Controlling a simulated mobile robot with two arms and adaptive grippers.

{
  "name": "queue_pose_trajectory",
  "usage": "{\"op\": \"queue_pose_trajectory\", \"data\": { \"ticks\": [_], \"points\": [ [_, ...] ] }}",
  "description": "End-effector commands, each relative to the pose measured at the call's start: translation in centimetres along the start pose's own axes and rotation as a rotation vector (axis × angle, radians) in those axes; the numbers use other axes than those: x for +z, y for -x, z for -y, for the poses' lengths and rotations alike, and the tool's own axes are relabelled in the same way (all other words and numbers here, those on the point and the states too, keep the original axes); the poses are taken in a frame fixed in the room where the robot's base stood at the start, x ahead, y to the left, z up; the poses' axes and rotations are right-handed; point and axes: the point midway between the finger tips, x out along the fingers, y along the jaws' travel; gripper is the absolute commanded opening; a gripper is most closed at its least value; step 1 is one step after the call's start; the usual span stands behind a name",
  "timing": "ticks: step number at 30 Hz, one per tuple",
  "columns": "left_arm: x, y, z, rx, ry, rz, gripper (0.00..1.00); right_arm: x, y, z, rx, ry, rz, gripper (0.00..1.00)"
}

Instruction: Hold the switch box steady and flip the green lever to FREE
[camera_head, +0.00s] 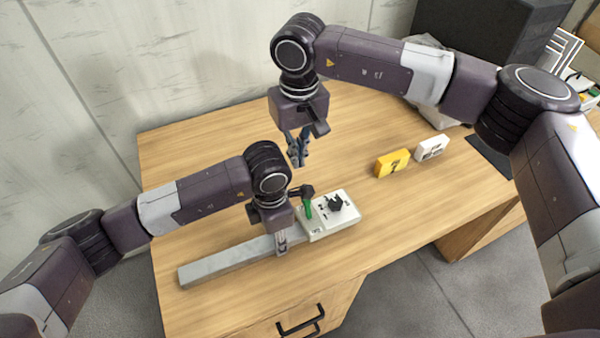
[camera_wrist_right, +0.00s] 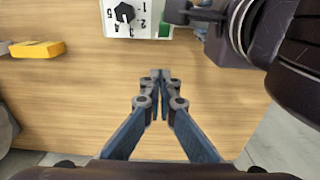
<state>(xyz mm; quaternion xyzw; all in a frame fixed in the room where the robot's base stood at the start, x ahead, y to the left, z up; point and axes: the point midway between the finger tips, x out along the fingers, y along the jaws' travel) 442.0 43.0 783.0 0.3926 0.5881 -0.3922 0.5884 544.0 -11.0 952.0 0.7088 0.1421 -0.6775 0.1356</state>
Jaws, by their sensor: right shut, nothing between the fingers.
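A white switch box (camera_head: 345,216) sits on the desk at the right end of a grey bar. It carries a black knob (camera_head: 337,202) and a green lever (camera_head: 308,208) near its left end. In the right wrist view the box (camera_wrist_right: 152,30) is at the top edge, with numbers around the knob and the green part (camera_wrist_right: 166,24) partly hidden by my left arm. My left gripper (camera_head: 282,243) is down at the bar beside the box's left end; its grip is unclear. My right gripper (camera_head: 301,161) is shut and empty above the desk, behind the box and apart from it.
The grey bar (camera_head: 222,263) runs left from the box along the desk (camera_head: 200,160). A yellow block (camera_head: 392,163) and a white block (camera_head: 432,148) stand to the right. A black case (camera_head: 480,35) is at the back right. The desk's left rear is clear.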

Motion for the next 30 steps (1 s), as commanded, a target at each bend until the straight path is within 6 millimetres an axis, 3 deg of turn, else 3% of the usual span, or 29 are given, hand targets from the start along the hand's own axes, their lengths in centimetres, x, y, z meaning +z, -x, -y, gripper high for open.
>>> {"op": "queue_pose_trajectory", "data": {
  "ticks": [3, 10, 21, 30],
  "points": [
    [0.0, 0.1, 0.0, 0.000, -0.002, 0.001, 0.00, -0.3, 2.0, 0.0, 0.001, -0.001, -0.002, 0.00],
    [0.0, 0.1, 0.0, 0.000, -0.002, 0.001, 0.00, -0.4, 3.6, 0.0, 0.000, -0.001, 0.000, 0.00],
    [0.0, 0.1, 0.0, 0.000, -0.003, 0.001, 0.00, -0.5, 3.5, 0.0, 0.000, -0.001, 0.006, 0.00],
    [0.0, 0.1, 0.0, 0.000, -0.003, 0.001, 0.00, -1.8, 1.6, 0.2, 0.001, -0.002, 0.100, 0.00]
  ]
}}
